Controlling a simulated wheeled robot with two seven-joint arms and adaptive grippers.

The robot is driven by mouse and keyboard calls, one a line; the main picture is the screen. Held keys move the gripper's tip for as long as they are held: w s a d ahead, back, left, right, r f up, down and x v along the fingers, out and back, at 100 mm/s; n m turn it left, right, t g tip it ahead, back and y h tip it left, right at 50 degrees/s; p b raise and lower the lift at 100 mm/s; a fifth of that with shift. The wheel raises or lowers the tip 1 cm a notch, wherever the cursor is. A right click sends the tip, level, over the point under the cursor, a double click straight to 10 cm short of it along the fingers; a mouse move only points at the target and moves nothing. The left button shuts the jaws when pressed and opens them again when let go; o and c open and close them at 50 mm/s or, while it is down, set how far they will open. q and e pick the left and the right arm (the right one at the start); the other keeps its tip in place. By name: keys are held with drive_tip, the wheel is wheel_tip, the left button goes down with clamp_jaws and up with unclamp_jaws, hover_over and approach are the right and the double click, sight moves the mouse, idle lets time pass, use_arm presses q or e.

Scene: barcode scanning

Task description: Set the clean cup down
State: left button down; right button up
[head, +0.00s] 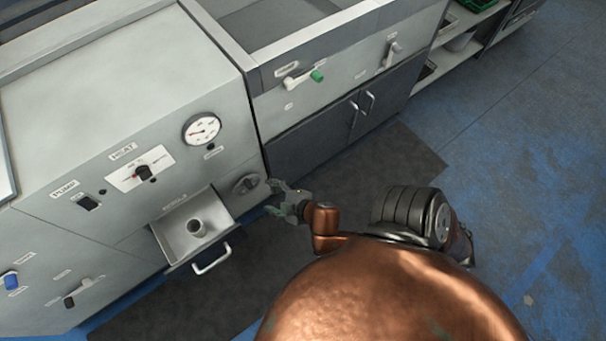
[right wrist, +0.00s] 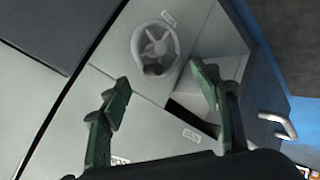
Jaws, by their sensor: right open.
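My right gripper (head: 276,198) is to the right of the drawer, near a round valve knob. Its jaws are open and empty, apart from the cup. In the right wrist view, the open green fingers (right wrist: 162,92) frame the grey panel below the round knob (right wrist: 155,45). The drawer edge shows at the right there. I cannot make out the cup in that view. My left gripper is not in view.
The machine front carries a gauge (head: 202,130), a heat dial (head: 143,173) and a pump switch (head: 88,202). The drawer handle (head: 212,259) sticks out toward the floor. A dark cabinet (head: 330,135) stands to the right. The blue floor (head: 520,150) at the right is clear.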

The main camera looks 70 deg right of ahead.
drive_tip(key=s+a+f+m+g+y, duration=0.1)
drive_tip(key=s+a+f+g, duration=0.2)
drive_tip(key=s, duration=0.5)
drive_tip(key=s+a+f+m+g+y, duration=0.1)
drive_tip(key=s+a+f+m+g, duration=0.1)
drive_tip(key=s, duration=0.7)
drive_tip(key=s+a+f+m+g+y, duration=0.2)
drive_tip(key=s+a+f+g, duration=0.2)
drive_tip(key=s, duration=0.5)
drive_tip(key=shift+s+a+f+g, duration=0.2)
drive_tip(key=shift+f+g, duration=0.1)
drive_tip(key=shift+f, duration=0.55)
drive_tip(key=shift+w, duration=0.1)
drive_tip(key=shift+c, duration=0.4)
